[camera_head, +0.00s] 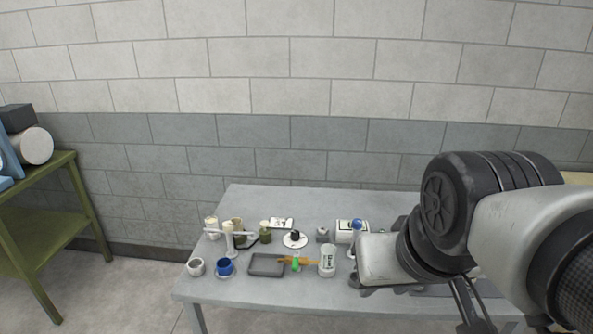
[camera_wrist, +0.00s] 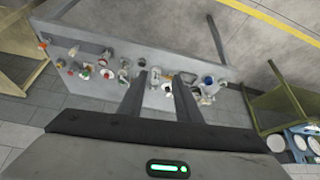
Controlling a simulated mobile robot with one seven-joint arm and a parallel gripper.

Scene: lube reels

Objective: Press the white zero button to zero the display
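No white zero button can be made out at this size. A white box-shaped item (camera_head: 344,238) with a dark marking, possibly a display, stands at the back right of the grey table's objects. A small flat white item with a dark patch (camera_head: 282,223) lies at the back middle. I cannot tell which of them, if either, carries the button. My gripper (camera_wrist: 160,78) shows in the wrist view with its two fingers apart and nothing between them, high above the table. In the head view my arm covers the table's right part.
The grey table (camera_head: 225,288) holds a dark tray (camera_head: 266,265), a blue cup (camera_head: 225,267), a white labelled container (camera_head: 327,261), a white mug (camera_head: 195,267) and several bottles. Its front strip is clear. A green table (camera_head: 40,225) stands left, and a block wall (camera_head: 300,100) behind.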

